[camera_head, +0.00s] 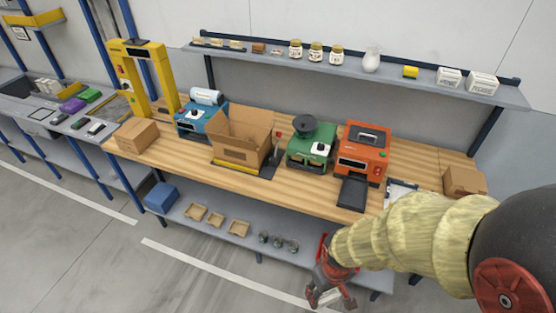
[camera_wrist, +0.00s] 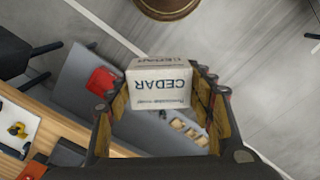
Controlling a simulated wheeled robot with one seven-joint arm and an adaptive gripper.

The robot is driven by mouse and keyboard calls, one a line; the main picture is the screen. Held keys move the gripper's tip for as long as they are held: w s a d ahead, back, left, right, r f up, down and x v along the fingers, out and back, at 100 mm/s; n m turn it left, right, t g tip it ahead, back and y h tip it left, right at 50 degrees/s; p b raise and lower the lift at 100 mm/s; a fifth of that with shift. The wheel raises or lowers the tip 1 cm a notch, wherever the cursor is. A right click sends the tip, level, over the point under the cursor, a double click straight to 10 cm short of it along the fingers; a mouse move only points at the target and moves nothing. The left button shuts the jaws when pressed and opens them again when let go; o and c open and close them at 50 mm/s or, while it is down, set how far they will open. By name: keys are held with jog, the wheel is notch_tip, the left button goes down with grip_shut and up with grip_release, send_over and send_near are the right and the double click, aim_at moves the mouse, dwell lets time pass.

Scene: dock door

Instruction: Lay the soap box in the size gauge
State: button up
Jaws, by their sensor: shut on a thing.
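My gripper (camera_head: 330,290) hangs low in front of the bench's lower shelf in the head view, past the front edge of the worktop. In the wrist view, my gripper (camera_wrist: 162,105) is shut on a white box printed CEDAR (camera_wrist: 158,88), the soap box, with a dark finger on each side. The box is clear of any surface, with floor and shelf seen beyond it. I cannot tell for certain which thing is the size gauge. A tall yellow frame (camera_head: 164,80) stands at the left end of the bench.
The wooden worktop (camera_head: 295,189) holds an open carton (camera_head: 241,138), a blue machine (camera_head: 199,121), a green machine (camera_head: 307,151) and an orange machine (camera_head: 366,141). The lower shelf (camera_head: 186,229) carries small trays, jars and a blue bin (camera_head: 161,197). Jars and boxes line the upper shelf (camera_head: 345,73).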

jog(key=w+f+m+b, duration=0.35)
jog(key=w+b, duration=0.25)
jog(key=w, duration=1.1)
jog(key=w+d+f+b, duration=0.3)
jog(key=f, duration=0.3)
jog(key=w+d+f+b, duration=0.2)
jog(key=w+f+b, duration=0.1)
jog(key=f, duration=0.3)
jog(key=shift+w+d+m+b, duration=0.35)
jog(key=shift+d+m+b, duration=0.1)
jog(key=shift+b, duration=0.1)
